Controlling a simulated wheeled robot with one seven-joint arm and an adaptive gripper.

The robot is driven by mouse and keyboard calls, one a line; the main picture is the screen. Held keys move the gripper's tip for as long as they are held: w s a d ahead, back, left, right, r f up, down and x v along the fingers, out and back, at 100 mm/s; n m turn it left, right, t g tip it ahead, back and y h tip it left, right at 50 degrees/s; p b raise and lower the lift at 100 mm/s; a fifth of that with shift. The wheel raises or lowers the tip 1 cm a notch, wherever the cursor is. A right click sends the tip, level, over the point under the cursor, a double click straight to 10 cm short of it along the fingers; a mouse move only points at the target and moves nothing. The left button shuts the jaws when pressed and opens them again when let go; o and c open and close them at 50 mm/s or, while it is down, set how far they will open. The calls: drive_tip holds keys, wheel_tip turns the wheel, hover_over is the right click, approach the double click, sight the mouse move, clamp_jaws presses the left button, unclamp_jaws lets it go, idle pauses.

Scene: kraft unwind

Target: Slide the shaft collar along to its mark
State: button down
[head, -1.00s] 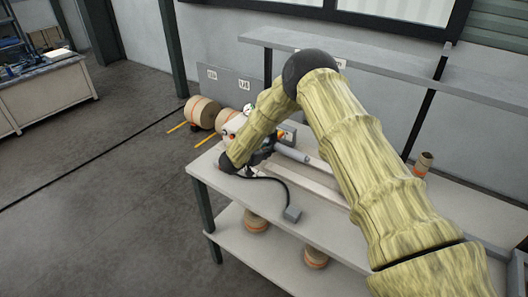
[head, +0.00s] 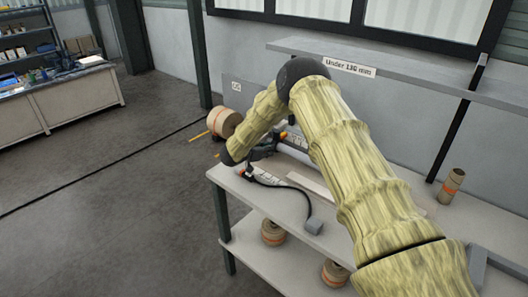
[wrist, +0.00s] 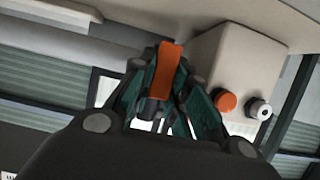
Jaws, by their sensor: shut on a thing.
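My gripper (wrist: 166,78) shows in the wrist view with its dark green fingers closed on an upright orange piece (wrist: 166,66). I cannot tell whether this piece belongs to the shaft collar. In the head view my gripper (head: 250,160) is mostly behind my arm, at the left end of the bench. A grey shaft (head: 294,153) runs beside it along the back and passes behind my forearm. The collar and its mark cannot be made out.
A pale box (wrist: 225,60) with an orange button and a white knob stands close right of my fingers.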

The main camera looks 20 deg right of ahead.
drive_tip(key=c, duration=1.7)
unclamp_jaws()
drive_tip(key=shift+w+a+r, duration=0.1)
drive_tip(key=shift+w+a, duration=0.05)
drive_tip(key=shift+c, duration=0.2)
drive_tip(key=o, duration=0.4)
drive_tip(key=shift+w+a, duration=0.1)
drive_tip(key=shift+w, duration=0.05)
drive_tip(key=v, duration=1.1)
drive_tip(key=shift+s+a, duration=0.3)
